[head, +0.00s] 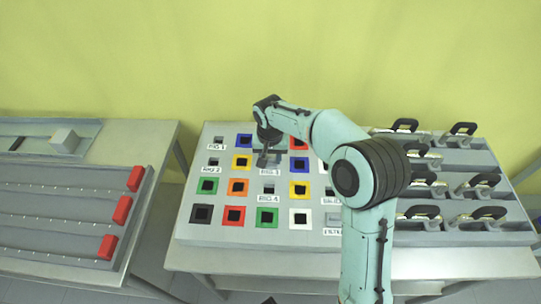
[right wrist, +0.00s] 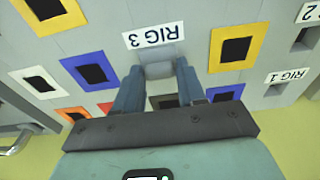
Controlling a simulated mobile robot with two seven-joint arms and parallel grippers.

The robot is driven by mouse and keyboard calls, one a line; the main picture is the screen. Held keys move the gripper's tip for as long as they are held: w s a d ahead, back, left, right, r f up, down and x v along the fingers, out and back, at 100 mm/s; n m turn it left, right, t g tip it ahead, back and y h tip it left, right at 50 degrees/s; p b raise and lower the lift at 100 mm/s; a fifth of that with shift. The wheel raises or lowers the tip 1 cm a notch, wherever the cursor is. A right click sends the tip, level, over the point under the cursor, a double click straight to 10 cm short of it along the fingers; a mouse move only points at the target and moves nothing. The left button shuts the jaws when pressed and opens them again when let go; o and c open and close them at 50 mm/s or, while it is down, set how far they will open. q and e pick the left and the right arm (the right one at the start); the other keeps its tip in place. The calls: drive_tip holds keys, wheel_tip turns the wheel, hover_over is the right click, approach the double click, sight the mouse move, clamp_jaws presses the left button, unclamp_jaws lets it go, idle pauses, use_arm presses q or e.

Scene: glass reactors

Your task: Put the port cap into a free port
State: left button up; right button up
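A grey block that looks like the port cap (right wrist: 157,68) sits between the fingertips of my right gripper (right wrist: 158,78), right by the RIG 3 label (right wrist: 153,35). The fingers lie along both sides of it and look shut on it. The block covers the RIG 3 port, and I cannot tell how deep it sits. In the head view my right gripper (head: 266,158) points down at the panel (head: 212,232), and the cap is hidden there. Grey ports with dark openings show at RIG 1 (right wrist: 275,90) and RIG 2 (right wrist: 304,39). My left gripper is not in view.
Ports framed in blue, yellow, red, green, orange and white surround the RIG ports. Several black-handled clamps (head: 406,125) stand on the panel's right side. A separate table (head: 30,175) on the left carries rails with red blocks (head: 122,210). A yellow-green wall (head: 150,60) is behind.

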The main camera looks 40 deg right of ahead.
drive_tip(key=o, duration=0.3)
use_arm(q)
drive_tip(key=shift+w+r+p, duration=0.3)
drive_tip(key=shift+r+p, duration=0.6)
use_arm(e)
drive_tip(key=r, duration=0.8)
drive_tip(key=s+a+r, duration=0.1)
drive_tip(key=r, duration=0.4)
drive_tip(key=shift+s+r, duration=0.1)
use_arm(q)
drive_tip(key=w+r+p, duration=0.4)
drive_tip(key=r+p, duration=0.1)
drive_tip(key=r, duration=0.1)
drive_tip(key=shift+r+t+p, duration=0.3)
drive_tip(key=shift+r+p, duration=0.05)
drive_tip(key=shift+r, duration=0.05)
use_arm(e)
wheel_tip(320, 180, up, 8)
drive_tip(key=shift+f, duration=0.1)
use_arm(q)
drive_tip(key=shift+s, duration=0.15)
